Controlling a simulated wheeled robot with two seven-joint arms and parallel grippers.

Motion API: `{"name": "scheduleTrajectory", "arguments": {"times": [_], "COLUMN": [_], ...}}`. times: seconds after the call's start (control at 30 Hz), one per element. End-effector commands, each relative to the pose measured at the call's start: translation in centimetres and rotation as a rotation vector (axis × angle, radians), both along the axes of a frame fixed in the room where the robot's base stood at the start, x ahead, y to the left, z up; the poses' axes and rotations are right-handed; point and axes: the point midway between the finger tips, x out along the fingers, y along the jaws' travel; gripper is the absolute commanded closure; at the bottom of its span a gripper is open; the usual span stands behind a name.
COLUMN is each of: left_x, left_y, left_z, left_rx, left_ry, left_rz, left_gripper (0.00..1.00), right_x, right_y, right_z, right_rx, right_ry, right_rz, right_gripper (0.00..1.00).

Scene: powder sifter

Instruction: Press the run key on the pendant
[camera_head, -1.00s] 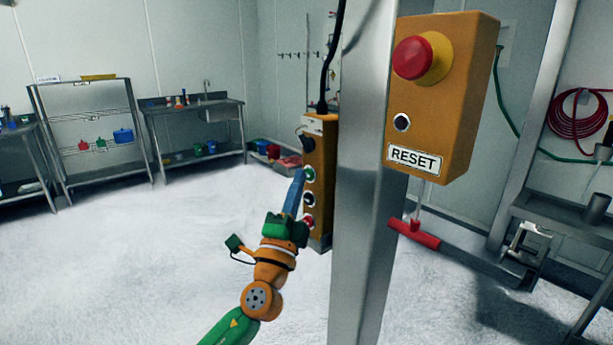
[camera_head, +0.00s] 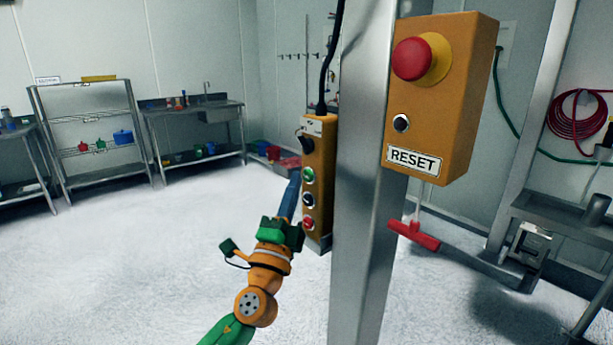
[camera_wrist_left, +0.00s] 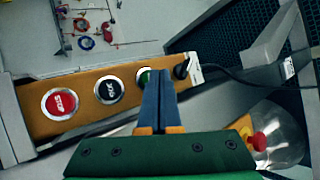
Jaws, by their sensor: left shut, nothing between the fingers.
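The pendant (camera_head: 319,160) is a narrow orange box hanging beside a steel post. Down its front are a black knob (camera_head: 306,144), a green key (camera_head: 309,174), a black key (camera_head: 309,200) and a red key (camera_head: 308,223). I cannot read a run label. My left gripper (camera_head: 294,177) is shut and empty, its long blue fingers pointing up just left of the green key. In the left wrist view the fingers (camera_wrist_left: 161,82) partly cover the green key (camera_wrist_left: 143,76); the black key (camera_wrist_left: 110,90) and red key (camera_wrist_left: 61,103) are clear. A small gap seems to separate tips and pendant.
The steel post (camera_head: 362,200) stands right of the pendant. An orange RESET box (camera_head: 445,100) with a red mushroom button (camera_head: 412,58) is on it. A red T-handle (camera_head: 414,235) hangs below. The floor to the left is open.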

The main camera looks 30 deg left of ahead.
Motion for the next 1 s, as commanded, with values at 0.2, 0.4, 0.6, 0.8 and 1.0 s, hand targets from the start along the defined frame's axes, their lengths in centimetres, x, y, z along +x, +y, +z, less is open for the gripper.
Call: {"name": "scheduleTrajectory", "arguments": {"times": [0.2,0.4,0.6,0.8,1.0], "left_x": [-0.2,-1.0,-2.9,-4.5,-4.8], "left_y": [0.1,0.5,1.2,1.9,2.0], "left_z": [0.0,0.0,-0.1,0.0,0.0], "left_rx": [0.0,0.001,0.002,0.0,0.0], "left_ry": [0.0,0.001,0.001,0.0,0.0], "left_rz": [0.001,0.002,0.001,0.001,0.0], "left_gripper": [1.0,1.0,1.0,1.0,1.0], "right_x": [0.0,0.0,0.0,0.0,0.0], "right_y": [0.0,0.0,0.0,0.0,0.0], "right_z": [0.0,0.1,0.2,0.2,0.2], "right_rx": [0.0,0.0,0.0,0.0,0.0], "right_ry": [0.0,0.0,0.0,0.0,0.0], "right_rz": [0.0,0.0,0.0,0.0,0.0], "right_gripper": [0.5,0.5,0.5,0.5,0.5]}}
